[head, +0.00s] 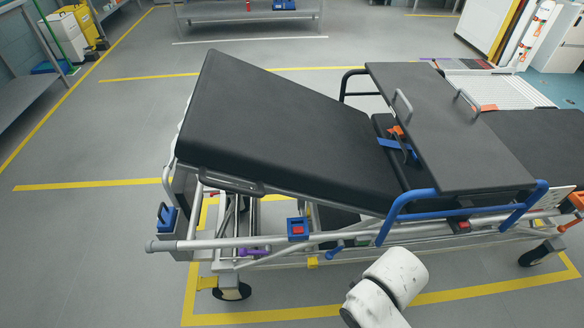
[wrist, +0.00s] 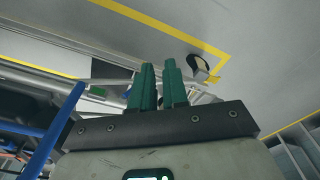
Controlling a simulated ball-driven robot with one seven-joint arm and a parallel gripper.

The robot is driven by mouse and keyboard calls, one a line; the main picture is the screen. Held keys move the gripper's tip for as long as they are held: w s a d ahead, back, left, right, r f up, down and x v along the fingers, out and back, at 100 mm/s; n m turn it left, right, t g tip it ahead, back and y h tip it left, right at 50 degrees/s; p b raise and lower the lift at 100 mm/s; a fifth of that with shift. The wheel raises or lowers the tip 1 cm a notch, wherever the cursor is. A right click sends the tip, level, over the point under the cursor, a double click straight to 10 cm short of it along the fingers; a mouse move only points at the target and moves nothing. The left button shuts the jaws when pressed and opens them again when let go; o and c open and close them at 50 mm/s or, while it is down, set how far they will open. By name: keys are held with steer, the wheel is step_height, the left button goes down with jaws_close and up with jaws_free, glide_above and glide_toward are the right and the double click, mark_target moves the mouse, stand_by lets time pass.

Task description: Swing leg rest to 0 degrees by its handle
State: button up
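A stretcher bed stands across the head view. Its black padded section (head: 275,125), apparently the leg rest, slopes up to the left, well off level. A dark grey handle (head: 231,185) sits on its near lower edge. My gripper's two green fingers (wrist: 158,88) show in the wrist view, with a narrow gap between their tips and nothing visible in it. Beyond them are the floor, a caster and pale frame tubes; the handle cannot be made out there. In the head view only my white arm link shows at the bottom; the gripper is outside that picture.
A flat black panel (head: 440,120) with two grey handles spans the bed. A blue side rail (head: 400,205) and silver frame tubes (head: 200,244) run along the near side. Yellow lines (head: 90,185) mark the open floor. A grey bench (head: 40,95) stands at far left.

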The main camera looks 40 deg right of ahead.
steer(key=shift+o, duration=0.8)
steer(key=shift+w, duration=0.15)
steer(key=o, duration=0.3)
steer(key=shift+n+t+y, duration=0.6)
steer(key=shift+n+y, duration=0.1)
steer(key=shift+y, duration=0.1)
steer(key=w, duration=0.3)
steer(key=w+a, duration=0.1)
steer(key=shift+w+r, duration=0.3)
steer(key=shift+w, duration=0.05)
steer(key=shift+o, duration=0.2)
steer(key=w+a+r+n+t+y, duration=0.1)
steer(key=w+r+n+t+y, duration=0.1)
steer(key=w, duration=0.7)
steer(key=shift+r+n+t+y+b, duration=0.3)
steer(key=shift+r+n+y, duration=0.1)
steer(key=shift+r, duration=0.35)
steer(key=n+t+y, duration=0.5)
steer(key=n, duration=0.2)
glide_toward(239, 188)
steer(key=x, duration=1.1)
steer(key=shift+w+a, duration=0.1)
steer(key=shift+a, duration=0.1)
jaws_close()
